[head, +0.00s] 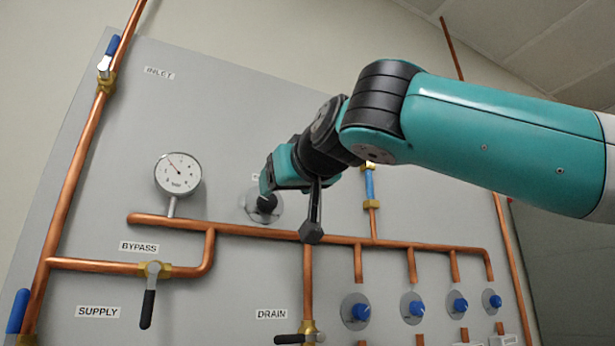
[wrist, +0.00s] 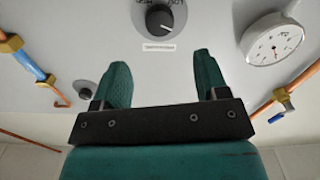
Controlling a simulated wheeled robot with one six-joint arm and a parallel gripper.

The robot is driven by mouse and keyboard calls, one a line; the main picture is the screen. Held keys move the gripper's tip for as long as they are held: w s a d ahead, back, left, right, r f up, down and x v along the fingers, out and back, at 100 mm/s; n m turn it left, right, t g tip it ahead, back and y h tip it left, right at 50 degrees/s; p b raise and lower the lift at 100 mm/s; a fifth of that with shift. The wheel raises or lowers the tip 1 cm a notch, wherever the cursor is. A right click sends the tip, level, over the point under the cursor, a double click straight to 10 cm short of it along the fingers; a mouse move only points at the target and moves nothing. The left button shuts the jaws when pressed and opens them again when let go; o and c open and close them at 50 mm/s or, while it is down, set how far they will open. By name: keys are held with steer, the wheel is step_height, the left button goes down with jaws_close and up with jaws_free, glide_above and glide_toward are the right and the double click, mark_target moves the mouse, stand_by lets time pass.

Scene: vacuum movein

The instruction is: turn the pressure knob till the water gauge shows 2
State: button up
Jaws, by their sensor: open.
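The pressure knob (head: 266,205) is a black knob on a round grey plate on the panel, partly hidden by my gripper (head: 270,180) in the head view. In the wrist view the knob (wrist: 159,18) shows at the top centre, with dial lettering and a small label beside it. My gripper (wrist: 160,63) is open, its teal fingers apart and empty, with the knob beyond the gap between them. The round white water gauge (head: 178,174) stands left of the knob; its needle points to the upper left. Its numbers are too small to read. It also shows in the wrist view (wrist: 273,40).
A copper pipe (head: 250,232) runs across the panel below the knob. A bypass valve with a black lever (head: 148,305) is at lower left, a drain valve (head: 298,339) at bottom centre. Several blue knobs (head: 361,311) line the lower right. A blue-handled valve (head: 107,68) is upper left.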

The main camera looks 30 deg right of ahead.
steer(key=s, duration=0.8)
steer(key=shift+s, duration=0.35)
steer(key=shift+f, duration=0.1)
steer(key=w+a+f+n+g+y, duration=0.1)
steer(key=a+f+n+g, duration=0.15)
steer(key=f, duration=0.65)
steer(key=w+a+f+n+g+y, duration=0.1)
steer(key=a+f+g, duration=0.15)
steer(key=f, duration=0.75)
steer(key=w+a+f+n+g+y, duration=0.2)
steer(key=f+g, duration=0.1)
steer(key=f, duration=0.6)
steer(key=s+d+f+g, duration=0.2)
steer(key=s+f+g, duration=0.8)
steer(key=s+f, duration=0.7)
step_height(320, 180, down, 4)
steer(key=shift+s+d+f+m, duration=0.25)
steer(key=shift+s+m, duration=0.05)
steer(key=shift+m, duration=0.05)
